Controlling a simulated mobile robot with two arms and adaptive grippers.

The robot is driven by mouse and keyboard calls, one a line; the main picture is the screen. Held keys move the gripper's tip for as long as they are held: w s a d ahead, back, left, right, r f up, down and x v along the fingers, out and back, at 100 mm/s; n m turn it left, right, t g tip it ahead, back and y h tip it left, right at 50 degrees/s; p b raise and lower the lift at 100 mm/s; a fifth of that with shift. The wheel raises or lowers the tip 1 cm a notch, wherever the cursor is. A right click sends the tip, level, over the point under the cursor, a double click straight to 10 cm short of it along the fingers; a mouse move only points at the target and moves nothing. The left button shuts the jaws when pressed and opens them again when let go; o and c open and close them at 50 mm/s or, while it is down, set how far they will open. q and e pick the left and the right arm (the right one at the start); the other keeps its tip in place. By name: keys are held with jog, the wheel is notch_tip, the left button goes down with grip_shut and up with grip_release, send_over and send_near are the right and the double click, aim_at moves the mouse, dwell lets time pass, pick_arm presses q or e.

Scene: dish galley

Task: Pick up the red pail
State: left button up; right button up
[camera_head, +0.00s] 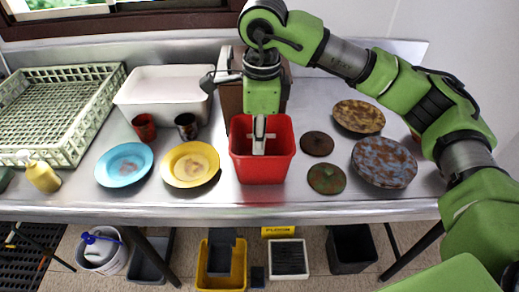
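The red pail (262,172) stands upright on the steel counter, near the middle of its front part. My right arm comes in from the right, and its wrist points down over the pail. My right gripper (259,143) reaches down into the pail's opening, in front of its inner back wall. The fingers look narrow and close together from here. I cannot tell whether they are apart, shut, or touching the pail. The pail's back rim is partly hidden by the gripper. My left gripper is not in view.
A yellow plate (190,164) and a blue plate (124,165) lie left of the pail. Two small dark lids (326,179) (317,143) lie close on its right, with mottled plates (384,162) beyond. A white tub (160,92) and brown box (232,100) stand behind.

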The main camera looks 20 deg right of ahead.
jog(key=p, duration=0.2)
send_over(262, 173)
notch_tip(262, 173, down, 8)
jog(key=shift+w+r, duration=0.1)
jog(key=shift+h, duration=0.3)
notch_tip(262, 173, down, 5)
jog(key=shift+p, duration=1.2)
jog(key=shift+f, duration=0.25)
grip_shut()
